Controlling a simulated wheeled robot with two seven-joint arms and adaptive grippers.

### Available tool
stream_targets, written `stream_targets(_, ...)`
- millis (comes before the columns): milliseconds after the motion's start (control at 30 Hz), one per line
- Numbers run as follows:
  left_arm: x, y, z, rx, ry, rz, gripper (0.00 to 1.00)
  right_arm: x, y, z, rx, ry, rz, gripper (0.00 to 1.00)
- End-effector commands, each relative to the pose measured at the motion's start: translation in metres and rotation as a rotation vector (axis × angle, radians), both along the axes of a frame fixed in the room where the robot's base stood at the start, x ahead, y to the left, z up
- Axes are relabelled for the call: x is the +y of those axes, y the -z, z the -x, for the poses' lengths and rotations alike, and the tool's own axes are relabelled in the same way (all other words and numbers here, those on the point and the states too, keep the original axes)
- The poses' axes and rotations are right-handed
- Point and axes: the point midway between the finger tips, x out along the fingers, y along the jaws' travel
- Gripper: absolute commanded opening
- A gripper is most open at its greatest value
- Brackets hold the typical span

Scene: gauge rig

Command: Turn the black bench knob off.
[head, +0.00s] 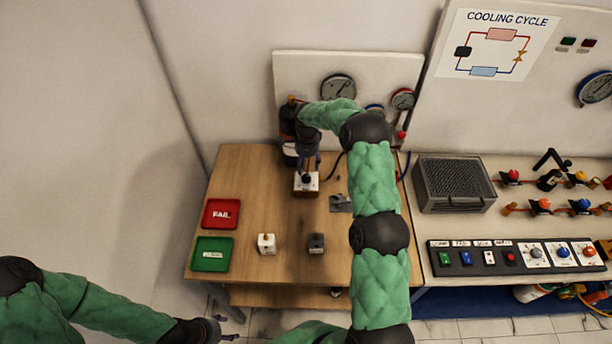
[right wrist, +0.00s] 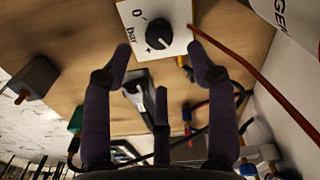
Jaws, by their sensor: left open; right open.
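The black bench knob (right wrist: 159,33) sits on a white box, whose face carries the marks "0", "bar" and "+" in the right wrist view. In the head view the white box (head: 306,188) stands on the wooden bench, with the knob partly hidden by my right gripper. My right gripper (head: 308,163) is open just above the box. In the right wrist view its fingers (right wrist: 160,50) are spread to either side of the knob's line, with nothing between them. I cannot tell the knob's exact setting. My left gripper (head: 220,330) is open and empty low at the left, off the bench.
A red FAIL tray (head: 221,214) and a green tray (head: 211,254) lie at the bench's left. A white block (head: 266,244) and a dark block (head: 316,244) stand at the front. Gauges hang on the back panel (head: 390,66). A switch panel (head: 470,244) is further right.

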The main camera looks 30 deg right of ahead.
Motion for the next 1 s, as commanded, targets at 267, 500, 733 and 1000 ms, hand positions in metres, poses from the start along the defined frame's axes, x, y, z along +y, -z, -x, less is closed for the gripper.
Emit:
stream_targets(267,0.0,-0.001,0.0,0.0,0.0,0.0,0.58,0.001,0.048,0.0,0.001,-0.002,-0.001,0.58)
stream_targets(500,0.0,-0.001,0.0,0.0,0.0,0.0,0.58,0.0,0.069,0.0,0.0,-0.002,-0.001,0.58)
stream_targets(733,0.0,-0.001,0.0,0.0,0.0,0.0,0.58,0.001,0.071,0.0,-0.002,-0.002,-0.001,0.58)
stream_targets(1000,0.0,-0.001,0.0,0.0,0.0,0.0,0.58,0.001,0.071,0.0,-0.001,-0.002,-0.001,0.1)
